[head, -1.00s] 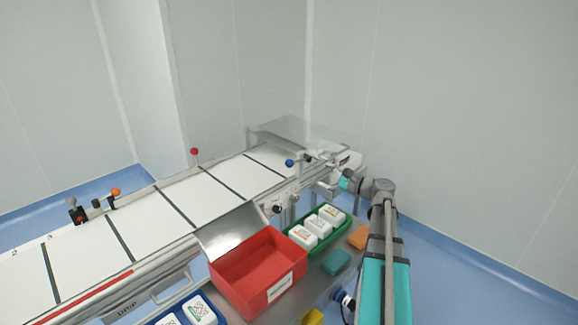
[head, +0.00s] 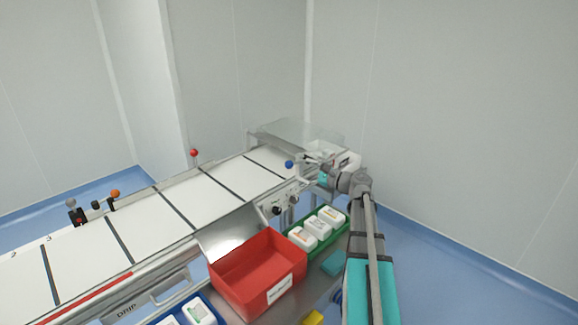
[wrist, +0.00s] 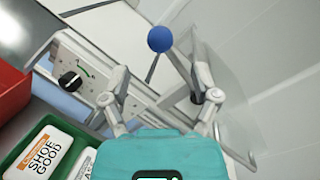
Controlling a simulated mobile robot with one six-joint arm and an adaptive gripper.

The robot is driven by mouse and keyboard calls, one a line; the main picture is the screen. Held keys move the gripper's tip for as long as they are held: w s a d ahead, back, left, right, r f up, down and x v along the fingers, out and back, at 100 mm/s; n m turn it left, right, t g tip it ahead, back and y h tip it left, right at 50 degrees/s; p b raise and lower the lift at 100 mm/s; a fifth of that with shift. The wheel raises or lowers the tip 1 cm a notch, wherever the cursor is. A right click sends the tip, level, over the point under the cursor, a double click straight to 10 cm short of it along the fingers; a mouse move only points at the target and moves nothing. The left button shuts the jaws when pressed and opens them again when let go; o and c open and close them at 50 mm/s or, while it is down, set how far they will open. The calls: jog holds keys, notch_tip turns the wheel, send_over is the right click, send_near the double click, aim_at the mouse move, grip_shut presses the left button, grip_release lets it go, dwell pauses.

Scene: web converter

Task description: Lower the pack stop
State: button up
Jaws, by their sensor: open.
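A lever with a blue ball knob (head: 289,164) stands at the near side of the conveyor's far end, by the clear cover. In the wrist view the blue knob (wrist: 159,39) is just beyond my gripper (wrist: 165,84), and its metal arm slants down right towards my right finger. My gripper is open with nothing held; it also shows in the head view (head: 317,164), just right of the knob. I cannot tell whether the right finger touches the lever. Which part is the pack stop is not marked.
A control panel with a black dial (wrist: 70,81) is left of my gripper. A red bin (head: 258,273) and a green tray (head: 298,252) of white packs lie in front. Another lever with a red knob (head: 194,153) stands across the belt. A clear cover (head: 300,136) spans the far end.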

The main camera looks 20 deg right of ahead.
aim_at(289, 165)
jog(key=shift+x, duration=3.5)
grip_shut()
